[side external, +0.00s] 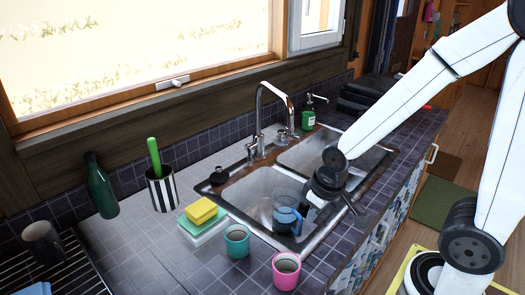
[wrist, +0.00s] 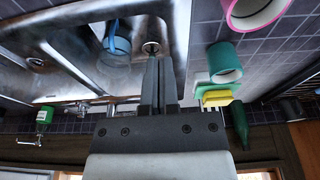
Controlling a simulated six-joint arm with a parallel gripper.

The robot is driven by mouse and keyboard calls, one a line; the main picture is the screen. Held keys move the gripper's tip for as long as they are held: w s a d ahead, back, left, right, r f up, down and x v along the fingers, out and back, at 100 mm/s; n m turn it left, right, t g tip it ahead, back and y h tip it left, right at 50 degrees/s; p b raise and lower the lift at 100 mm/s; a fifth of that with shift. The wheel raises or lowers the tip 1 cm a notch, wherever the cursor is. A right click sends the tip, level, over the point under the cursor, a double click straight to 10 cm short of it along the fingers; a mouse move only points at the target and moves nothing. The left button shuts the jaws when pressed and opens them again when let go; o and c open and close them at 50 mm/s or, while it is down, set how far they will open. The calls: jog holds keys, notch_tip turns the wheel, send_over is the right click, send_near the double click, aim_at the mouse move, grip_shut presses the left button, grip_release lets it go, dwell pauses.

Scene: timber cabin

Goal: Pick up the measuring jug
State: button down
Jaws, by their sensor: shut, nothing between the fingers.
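The measuring jug (side external: 287,216) is clear with a blue tint and a blue handle. It stands in the near sink basin (side external: 248,192). In the wrist view the jug (wrist: 116,46) is to the left of my fingers, with a visible gap. My gripper (wrist: 161,60) is shut and empty, over the basin close to the drain. In the side view my gripper (side external: 308,212) is low at the jug's right; its fingertips are hard to make out there.
A teal mug (side external: 237,241) and a pink mug (side external: 286,271) stand near the sink's front rim. A yellow sponge (side external: 201,210) lies on a stack beside them. A tall faucet (side external: 259,120) rises behind the basins. A striped holder (side external: 161,190) and green bottle (side external: 101,187) stand left.

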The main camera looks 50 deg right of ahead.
jog(key=c, duration=0.5)
grip_release()
jog(key=shift+c, duration=0.2)
jog(key=m+y, duration=0.4)
jog(key=m, duration=2)
send_near(289, 216)
jog(key=s+f, duration=0.3)
jog(key=s, duration=0.1)
jog(key=shift+x, duration=1.5)
jog(key=shift+a, duration=0.15)
